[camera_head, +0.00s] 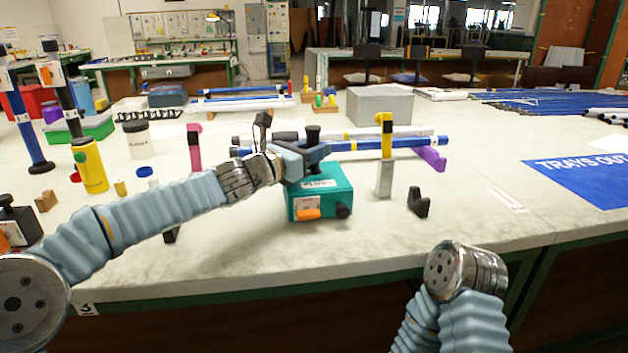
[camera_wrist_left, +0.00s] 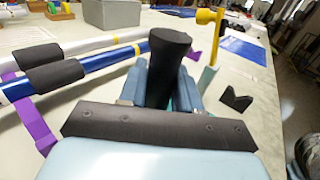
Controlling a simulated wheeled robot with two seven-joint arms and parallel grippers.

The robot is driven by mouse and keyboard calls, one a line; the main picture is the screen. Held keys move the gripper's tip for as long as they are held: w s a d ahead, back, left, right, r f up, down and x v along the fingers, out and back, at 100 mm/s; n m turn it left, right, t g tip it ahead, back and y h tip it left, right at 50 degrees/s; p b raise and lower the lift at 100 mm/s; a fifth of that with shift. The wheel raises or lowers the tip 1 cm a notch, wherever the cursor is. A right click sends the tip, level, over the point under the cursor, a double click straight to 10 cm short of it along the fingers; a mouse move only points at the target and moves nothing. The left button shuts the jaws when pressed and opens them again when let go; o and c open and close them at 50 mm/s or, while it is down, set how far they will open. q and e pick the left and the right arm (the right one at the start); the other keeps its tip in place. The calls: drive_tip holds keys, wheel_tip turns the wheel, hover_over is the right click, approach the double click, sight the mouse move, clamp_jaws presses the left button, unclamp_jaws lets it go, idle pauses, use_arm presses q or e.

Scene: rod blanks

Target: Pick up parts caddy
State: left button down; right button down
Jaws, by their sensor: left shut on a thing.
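The parts caddy is a teal box (camera_head: 330,198) with a white label and an orange tab, in the middle of the table in the head view. A black post-like handle (camera_wrist_left: 168,62) rises from it. My left gripper (camera_head: 312,150) is at the top of the box and is shut on this black handle; in the left wrist view the handle stands between the two blue-grey fingers. Whether the box touches the table is hard to tell. My right arm shows at the lower right in the head view, but its gripper fingers are not visible.
Behind the box, blue and white rods (camera_head: 400,141) lie across purple and pink supports. A post with a yellow top (camera_head: 385,160) and a black V-block (camera_head: 418,203) stand at its right. A yellow bottle (camera_head: 90,165) stands at left. The table's front right is clear.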

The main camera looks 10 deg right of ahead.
sight(308, 136)
use_arm(q)
drive_tip(key=shift+r, duration=0.2)
wheel_tip(308, 136, up, 3)
drive_tip(key=shift+p, duration=1.25)
drive_tip(key=s+a+r, duration=0.2)
drive_tip(key=s+r, duration=0.7)
drive_tip(key=s, duration=0.4)
drive_tip(key=shift+s+a+r, duration=0.2)
drive_tip(key=shift+s+r, duration=0.2)
drive_tip(key=shift+f, duration=0.1)
